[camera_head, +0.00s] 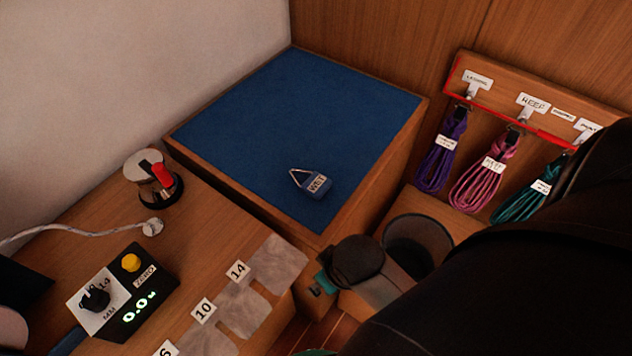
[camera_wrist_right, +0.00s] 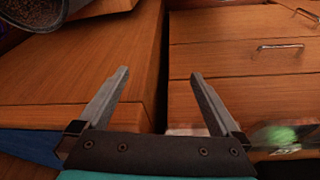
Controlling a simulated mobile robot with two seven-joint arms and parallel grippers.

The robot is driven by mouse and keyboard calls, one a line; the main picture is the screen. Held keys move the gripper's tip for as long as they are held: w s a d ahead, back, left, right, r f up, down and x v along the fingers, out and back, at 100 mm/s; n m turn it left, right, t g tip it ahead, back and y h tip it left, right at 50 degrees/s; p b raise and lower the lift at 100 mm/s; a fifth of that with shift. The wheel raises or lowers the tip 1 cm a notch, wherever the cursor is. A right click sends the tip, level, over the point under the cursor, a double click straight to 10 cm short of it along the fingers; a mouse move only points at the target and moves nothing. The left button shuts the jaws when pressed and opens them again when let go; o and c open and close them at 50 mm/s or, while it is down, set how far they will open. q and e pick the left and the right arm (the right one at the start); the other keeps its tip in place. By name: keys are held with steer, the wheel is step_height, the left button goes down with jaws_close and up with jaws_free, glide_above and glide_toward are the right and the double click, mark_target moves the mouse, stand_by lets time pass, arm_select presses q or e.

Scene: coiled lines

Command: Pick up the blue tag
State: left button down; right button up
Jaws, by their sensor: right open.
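The blue tag (camera_head: 314,184) lies on the blue mat (camera_head: 300,100) on top of a wooden box, near the mat's front corner. It has a pale label with dark letters, which seem to read WET, and a metal loop at its upper left. My right gripper (camera_wrist_right: 160,73) is open and empty in the right wrist view, in front of wooden panels. In the head view my right arm reaches in from the right, its wrist below and right of the tag, apart from it; the fingers are hard to make out there. My left gripper is not in view.
A rack (camera_head: 530,105) at the right holds coiled purple (camera_head: 441,155), pink (camera_head: 483,180) and teal (camera_head: 528,190) lines. A dark round container (camera_head: 418,243) stands beside my right wrist. A bench at left holds a gauge box (camera_head: 125,295) and a red-handled device (camera_head: 155,175).

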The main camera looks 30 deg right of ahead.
steer(key=w+v, duration=0.1)
steer(key=v, duration=0.7)
steer(key=w+a+r+n+t, duration=0.2)
steer(key=w+r+n+t, duration=0.3)
steer(key=w+r+t, duration=1.25)
steer(key=w+a+r+n+y, duration=0.3)
steer(key=a+r+n+y, duration=0.15)
steer(key=r, duration=0.25)
steer(key=w+a+r+n+y, duration=0.2)
steer(key=a+r+n+y, duration=0.2)
steer(key=r+n+y, duration=0.15)
steer(key=s+a+r+n+g+y, duration=0.2)
steer(key=s+a+n+g+y, duration=0.3)
steer(key=a+n+g+y, duration=0.7)
steer(key=n+g+h, duration=0.9)
steer(key=n+h, duration=0.2)
steer(key=h, duration=1.1)
glide_above(315, 182)
steer(key=shift+t, duration=0.25)
steer(key=f, duration=1.8)
steer(key=f+b, duration=0.1)
steer(key=f, duration=0.7)
steer(key=shift+s+a+f, duration=0.1)
steer(key=shift+a+f, duration=0.2)
steer(key=shift+f, duration=0.1)
steer(key=shift+d+f, duration=0.2)
steer(key=shift+f, duration=1.35)
steer(key=shift+d+f, duration=0.15)
steer(key=shift+f, duration=1.4)
steer(key=shift+n, duration=0.3)
